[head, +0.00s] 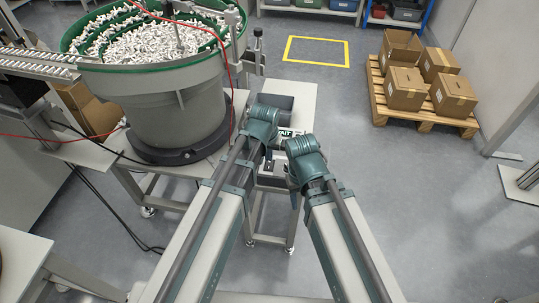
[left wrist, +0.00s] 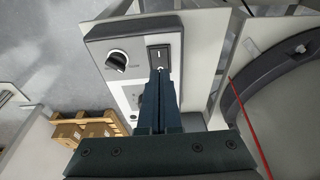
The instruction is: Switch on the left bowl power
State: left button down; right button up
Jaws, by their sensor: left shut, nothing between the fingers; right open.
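The bowl feeder (head: 170,100), a grey drum with a green rim full of small white parts, stands at the left in the head view. Beside it is a control box (head: 277,102), mostly hidden by my arms. In the left wrist view the light panel of a control box (left wrist: 103,48) carries a round black knob (left wrist: 117,61) and a dark rocker switch (left wrist: 158,56). My left gripper (left wrist: 160,76) is shut and empty, its tips at the switch's lower end; contact cannot be told. My right gripper (head: 294,196) is open, lower in the head view, its fingers mostly hidden.
A red cable (left wrist: 250,135) runs beside the box. The bowl's dark base ring (left wrist: 262,85) is close at the right in the left wrist view. Cardboard boxes (head: 405,88) sit on a pallet (head: 425,115) at the far right. Open floor lies between.

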pick_arm(q)
jog(key=s+p+v, duration=0.2)
jog(key=p+v, duration=0.7)
jog(key=v, duration=0.2)
jog(key=shift+a+f, duration=0.15)
jog(key=shift+f, duration=0.15)
jog(key=s+m+g+y+p, duration=0.1)
jog(key=s+m+g, duration=0.1)
jog(key=s, duration=0.9)
jog(key=shift+r+m+g+y, duration=0.3)
jog(key=shift+r+g, duration=0.05)
jog(key=shift+g, duration=0.25)
jog(key=shift+s+a, duration=0.1)
